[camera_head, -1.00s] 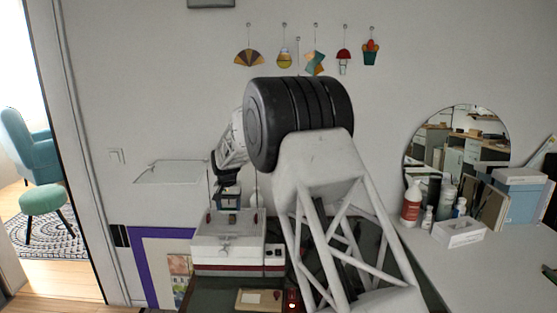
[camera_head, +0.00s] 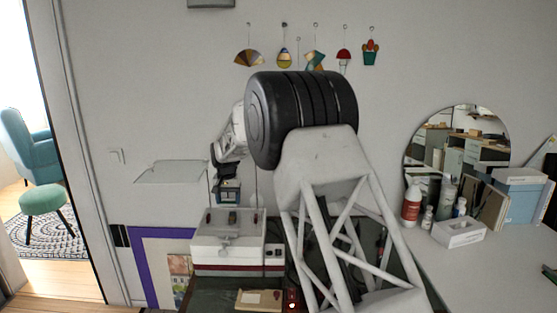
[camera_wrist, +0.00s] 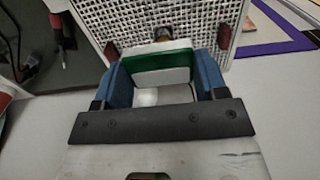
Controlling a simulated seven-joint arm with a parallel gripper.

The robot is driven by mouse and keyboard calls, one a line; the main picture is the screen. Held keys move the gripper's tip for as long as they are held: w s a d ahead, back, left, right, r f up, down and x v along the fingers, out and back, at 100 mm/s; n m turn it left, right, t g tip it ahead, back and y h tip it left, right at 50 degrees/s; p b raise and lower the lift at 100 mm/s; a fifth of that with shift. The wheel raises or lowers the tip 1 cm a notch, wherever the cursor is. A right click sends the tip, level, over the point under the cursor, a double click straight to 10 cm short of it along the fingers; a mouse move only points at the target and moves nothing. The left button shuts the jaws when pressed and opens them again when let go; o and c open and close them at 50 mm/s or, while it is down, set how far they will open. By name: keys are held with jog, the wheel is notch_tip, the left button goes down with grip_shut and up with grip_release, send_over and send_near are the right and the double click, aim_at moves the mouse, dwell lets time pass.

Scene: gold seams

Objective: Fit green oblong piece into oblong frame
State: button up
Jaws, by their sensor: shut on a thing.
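My gripper (camera_head: 228,190) hangs above the white box in the head view, at the end of the raised arm. In the wrist view its two blue fingers (camera_wrist: 160,65) are shut on the green piece (camera_wrist: 150,64). The piece shows as a green band with white above and below it, lying across between the fingers. In the head view the piece is too small to make out clearly. I cannot pick out the oblong frame with certainty. A small wooden board (camera_head: 258,299) lies on the bench in front of the box, its details too small to read.
The white box (camera_head: 228,243) with a dark red band stands below my gripper. A white mesh surface (camera_wrist: 185,20) with dark red knobs lies beyond the fingers. A purple-edged panel (camera_head: 140,262) is at the left. Bottles (camera_head: 411,203) and a tissue box (camera_head: 459,232) stand at the right.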

jog(key=shift+r, duration=0.25)
dwell(0.3)
